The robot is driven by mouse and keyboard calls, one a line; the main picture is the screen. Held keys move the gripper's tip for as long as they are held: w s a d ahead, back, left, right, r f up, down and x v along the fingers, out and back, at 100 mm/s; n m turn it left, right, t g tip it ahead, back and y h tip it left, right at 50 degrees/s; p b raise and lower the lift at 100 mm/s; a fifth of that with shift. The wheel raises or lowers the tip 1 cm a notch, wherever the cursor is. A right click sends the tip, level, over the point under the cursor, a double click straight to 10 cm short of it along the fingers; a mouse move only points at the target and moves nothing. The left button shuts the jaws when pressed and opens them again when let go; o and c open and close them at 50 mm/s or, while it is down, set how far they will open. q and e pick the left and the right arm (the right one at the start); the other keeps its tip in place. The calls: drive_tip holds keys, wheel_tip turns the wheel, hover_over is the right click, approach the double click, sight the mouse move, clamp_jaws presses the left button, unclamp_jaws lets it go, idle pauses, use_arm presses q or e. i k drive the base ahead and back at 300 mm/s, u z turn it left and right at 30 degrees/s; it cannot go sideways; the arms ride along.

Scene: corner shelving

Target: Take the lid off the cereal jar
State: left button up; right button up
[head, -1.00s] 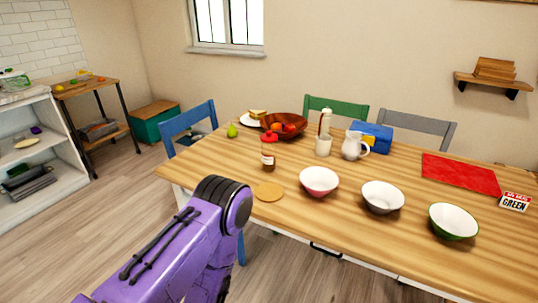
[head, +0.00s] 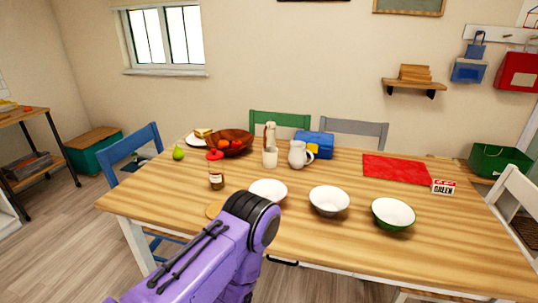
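I cannot pick out a cereal jar for certain. A small glass jar (head: 216,181) with dark contents and a pale label stands on the left part of the wooden table (head: 330,250). A purple arm of mine rises from the bottom of the head view and bends at a dark joint in front of the table. Neither of my grippers shows.
Three bowls (head: 329,201) line the table's near side. A white mug (head: 270,158), a white pitcher (head: 300,154) and a brown fruit bowl (head: 231,143) stand behind. A red mat (head: 396,169) lies at right. A blue chair (head: 130,152) stands at the left end.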

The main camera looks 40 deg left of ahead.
sight(214, 155)
drive_tip(key=z, duration=2.25)
drive_tip(key=k, duration=1.95)
drive_tip(key=u, duration=1.7)
drive_tip(key=i, duration=0.15)
drive_tip(key=u, duration=0.15)
